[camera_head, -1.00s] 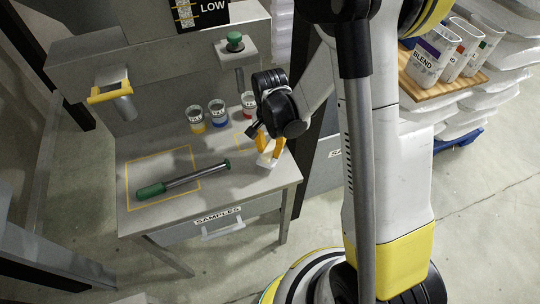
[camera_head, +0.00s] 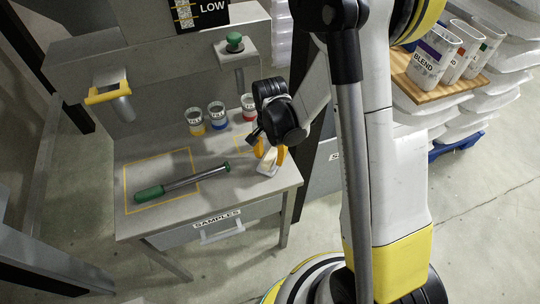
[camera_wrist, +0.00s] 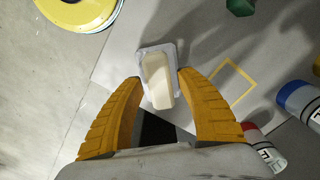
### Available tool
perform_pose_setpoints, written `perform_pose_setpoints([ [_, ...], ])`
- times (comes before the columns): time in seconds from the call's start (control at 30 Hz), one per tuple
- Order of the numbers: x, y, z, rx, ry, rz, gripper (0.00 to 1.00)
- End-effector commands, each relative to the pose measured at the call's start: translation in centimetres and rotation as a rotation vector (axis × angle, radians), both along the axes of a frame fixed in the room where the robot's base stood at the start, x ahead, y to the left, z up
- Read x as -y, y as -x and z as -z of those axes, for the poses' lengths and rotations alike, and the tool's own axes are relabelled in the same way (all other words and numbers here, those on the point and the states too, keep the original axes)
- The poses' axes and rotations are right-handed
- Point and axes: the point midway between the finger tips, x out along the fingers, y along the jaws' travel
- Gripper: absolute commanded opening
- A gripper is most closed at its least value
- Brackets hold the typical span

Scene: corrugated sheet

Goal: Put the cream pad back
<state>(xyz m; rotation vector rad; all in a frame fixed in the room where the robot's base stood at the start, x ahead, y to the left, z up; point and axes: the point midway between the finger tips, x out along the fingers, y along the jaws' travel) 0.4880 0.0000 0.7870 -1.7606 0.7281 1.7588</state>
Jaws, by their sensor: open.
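The cream pad (camera_wrist: 158,82) is a small rounded block on a pale grey-white backing or shallow tray (camera_wrist: 146,48). It lies at the right front corner of the grey bench, and it also shows in the head view (camera_head: 268,168). My gripper (camera_wrist: 161,76) is open, with one yellow finger on each side of the pad. In the head view my gripper (camera_head: 270,153) is low over the same corner. Whether the fingers touch the pad or its backing cannot be told. A small yellow outlined square (camera_wrist: 233,84) is beside the pad on the bench and looks bare.
Yellow, blue and red labelled cups (camera_head: 217,115) stand along the back of the bench. A green-handled tool (camera_head: 180,182) lies across a larger yellow outline at left. A green button (camera_head: 234,42) sits on a bracket behind. The bench edge is close to the pad.

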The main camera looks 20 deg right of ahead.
Motion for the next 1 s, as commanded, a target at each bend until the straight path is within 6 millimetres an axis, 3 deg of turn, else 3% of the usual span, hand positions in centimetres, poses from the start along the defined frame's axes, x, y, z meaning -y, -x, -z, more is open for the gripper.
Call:
perform_pose_setpoints([
  [0.4, 0.0, 0.1, -9.2, 0.000, 0.000, 0.000, 0.44],
  [0.77, 0.0, 0.5, -13.7, 0.035, 0.001, -0.043, 0.44],
  [1.0, 0.0, 3.9, -21.4, 0.221, 0.031, -0.279, 0.44],
])
